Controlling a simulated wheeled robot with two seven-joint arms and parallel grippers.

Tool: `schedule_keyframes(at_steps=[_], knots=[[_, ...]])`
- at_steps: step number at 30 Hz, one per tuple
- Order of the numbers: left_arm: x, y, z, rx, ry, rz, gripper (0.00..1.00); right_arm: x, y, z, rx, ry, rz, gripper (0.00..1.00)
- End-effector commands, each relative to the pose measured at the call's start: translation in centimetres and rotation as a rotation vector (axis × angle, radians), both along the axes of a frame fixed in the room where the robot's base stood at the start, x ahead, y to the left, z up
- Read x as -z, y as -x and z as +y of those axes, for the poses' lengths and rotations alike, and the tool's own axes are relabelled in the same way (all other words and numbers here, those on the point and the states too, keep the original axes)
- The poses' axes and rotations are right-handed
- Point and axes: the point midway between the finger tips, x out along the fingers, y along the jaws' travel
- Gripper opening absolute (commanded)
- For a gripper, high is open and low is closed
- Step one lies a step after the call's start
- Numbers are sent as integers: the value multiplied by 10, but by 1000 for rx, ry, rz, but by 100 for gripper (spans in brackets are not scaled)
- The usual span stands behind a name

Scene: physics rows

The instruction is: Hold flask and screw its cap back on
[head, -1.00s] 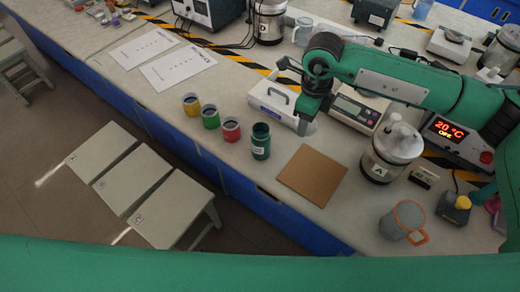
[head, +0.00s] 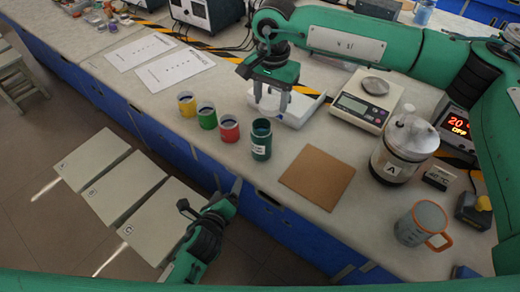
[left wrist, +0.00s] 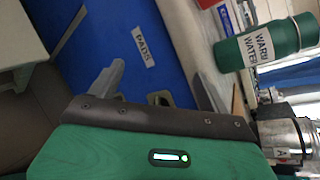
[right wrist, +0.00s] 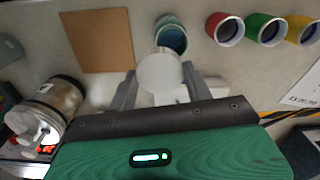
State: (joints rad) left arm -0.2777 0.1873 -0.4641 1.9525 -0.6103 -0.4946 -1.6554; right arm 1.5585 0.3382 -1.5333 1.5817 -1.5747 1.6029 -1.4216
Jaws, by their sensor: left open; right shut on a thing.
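The green flask (head: 261,143), labelled WARM WATER in the left wrist view (left wrist: 268,42), stands upright on the bench with its top open. Its open mouth also shows in the right wrist view (right wrist: 172,37). My right gripper (head: 270,108) is behind the flask in the head view, shut on a pale round cap (right wrist: 160,73). The cap is apart from the flask, and its underside is hidden. My left gripper (head: 212,196) is open and empty beside the bench's front edge, to the lower left of the flask. Nothing is between its fingers.
Yellow (head: 187,104), green (head: 207,115) and red (head: 229,128) cups stand left of the flask. A brown mat (head: 317,177) lies right of it. A white case (head: 308,108), scale (head: 361,107), vessel A (head: 395,160) and mug (head: 421,224) stand farther right.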

Motion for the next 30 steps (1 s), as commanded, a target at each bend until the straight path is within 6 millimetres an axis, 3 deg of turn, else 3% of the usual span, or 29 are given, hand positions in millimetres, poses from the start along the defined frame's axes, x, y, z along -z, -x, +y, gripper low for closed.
schedule_keyframes(at_steps=[4,12,18,30], knots=[[-41,0,-6,44,-116,-121,80,2,-4,11,-179,1,-5,29],[-82,-1,-43,235,-491,-395,80,-2,-6,17,-274,2,-7,29],[-97,2,-57,293,-643,-510,80,-3,-7,19,-315,3,-6,29],[-100,2,-60,301,-668,-529,80,-3,-7,19,-321,3,-6,29]])
